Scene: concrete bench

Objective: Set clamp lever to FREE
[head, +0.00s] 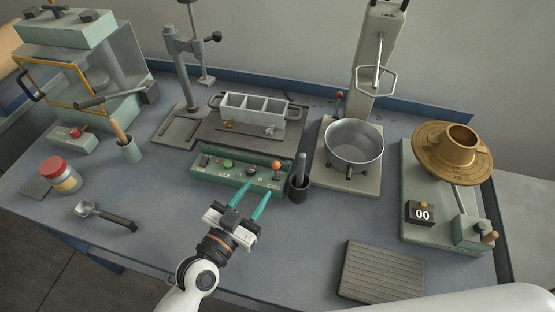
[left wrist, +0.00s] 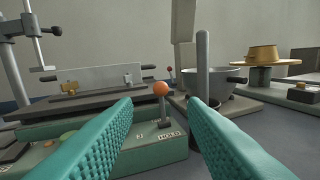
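A short lever with an orange ball knob (head: 276,165) stands at the right end of a green control box (head: 225,178). In the left wrist view the orange knob (left wrist: 160,88) is on an upright dark stem beside a label that reads HOLD (left wrist: 171,134). I cannot read a FREE mark. My left gripper (head: 251,198) is open and empty in front of the box, with teal fingers pointing at it. In the left wrist view the knob shows between and beyond the fingertips (left wrist: 161,106), apart from them. My right gripper is not in view.
A dark cup with a grey rod (head: 300,185) stands right of the box. Behind are a grey divided tray (head: 253,107) and a metal bowl (head: 354,143). A ribbed grey plate (head: 381,272) lies at front right. The bench front left of my gripper is clear beyond a scoop (head: 104,215).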

